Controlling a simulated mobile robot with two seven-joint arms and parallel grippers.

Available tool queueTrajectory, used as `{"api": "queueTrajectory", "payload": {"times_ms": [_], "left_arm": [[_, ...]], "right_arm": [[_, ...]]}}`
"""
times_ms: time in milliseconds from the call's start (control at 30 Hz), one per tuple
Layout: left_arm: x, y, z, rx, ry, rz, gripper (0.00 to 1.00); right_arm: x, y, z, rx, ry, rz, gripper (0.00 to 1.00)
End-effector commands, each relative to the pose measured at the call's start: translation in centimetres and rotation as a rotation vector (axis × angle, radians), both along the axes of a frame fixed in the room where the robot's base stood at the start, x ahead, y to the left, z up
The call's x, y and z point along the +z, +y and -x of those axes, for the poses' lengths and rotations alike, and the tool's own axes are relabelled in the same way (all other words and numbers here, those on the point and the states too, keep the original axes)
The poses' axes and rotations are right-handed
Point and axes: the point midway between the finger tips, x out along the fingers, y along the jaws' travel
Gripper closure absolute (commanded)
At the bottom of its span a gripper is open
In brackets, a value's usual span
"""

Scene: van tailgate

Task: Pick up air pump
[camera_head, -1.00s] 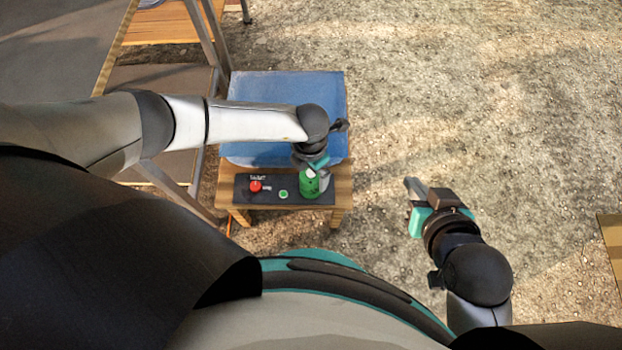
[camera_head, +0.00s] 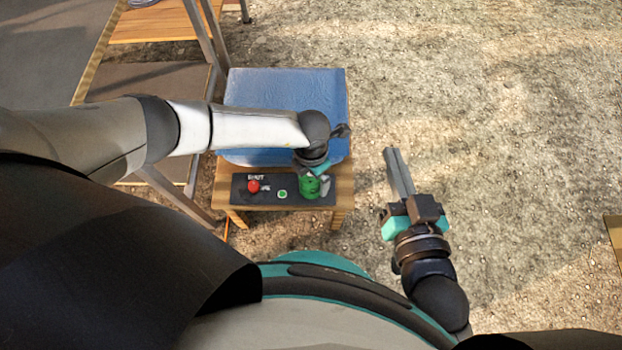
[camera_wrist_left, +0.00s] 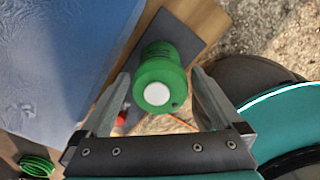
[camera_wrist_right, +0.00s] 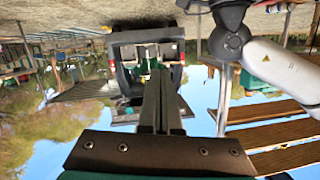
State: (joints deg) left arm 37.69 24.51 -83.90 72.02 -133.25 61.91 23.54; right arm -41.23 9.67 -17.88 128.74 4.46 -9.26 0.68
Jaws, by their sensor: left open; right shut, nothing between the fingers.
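The air pump (camera_head: 309,188) is a green cylinder standing on the right end of a dark mat on a small wooden table. In the left wrist view the air pump (camera_wrist_left: 159,78) shows its ribbed green body and a round white end. In the head view the left wrist partly hides the pump and the fingers. My right gripper (camera_head: 391,152) is shut and empty, held over the gravel to the right of the table; it also shows in the right wrist view (camera_wrist_right: 158,75).
The dark mat (camera_head: 240,192) also carries a red object (camera_head: 253,187) and a small green ring (camera_head: 282,194). A blue box-like object (camera_head: 285,90) lies behind it on the wooden table (camera_head: 343,190). A bench (camera_head: 160,27) stands at upper left. Gravel to the right is open.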

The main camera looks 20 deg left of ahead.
Motion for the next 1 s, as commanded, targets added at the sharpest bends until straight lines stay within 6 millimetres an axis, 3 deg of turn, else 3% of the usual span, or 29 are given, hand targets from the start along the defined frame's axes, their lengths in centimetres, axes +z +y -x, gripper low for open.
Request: {"api": "queueTrajectory", "payload": {"times_ms": [233, 667, 1000], "left_arm": [[-1.1, 0.0, 0.0, 0.000, 0.001, 0.001, 0.00], [-1.3, 0.0, 0.0, 0.000, 0.001, 0.001, 0.01], [-1.3, 0.0, 0.0, 0.000, 0.001, 0.001, 0.39]], "right_arm": [[0.6, 0.6, 0.7, -0.004, -0.100, -0.068, 1.00], [1.1, 0.7, 0.9, -0.009, -0.136, -0.091, 1.00], [1.1, 0.7, 0.9, -0.008, -0.134, -0.091, 1.00]]}}
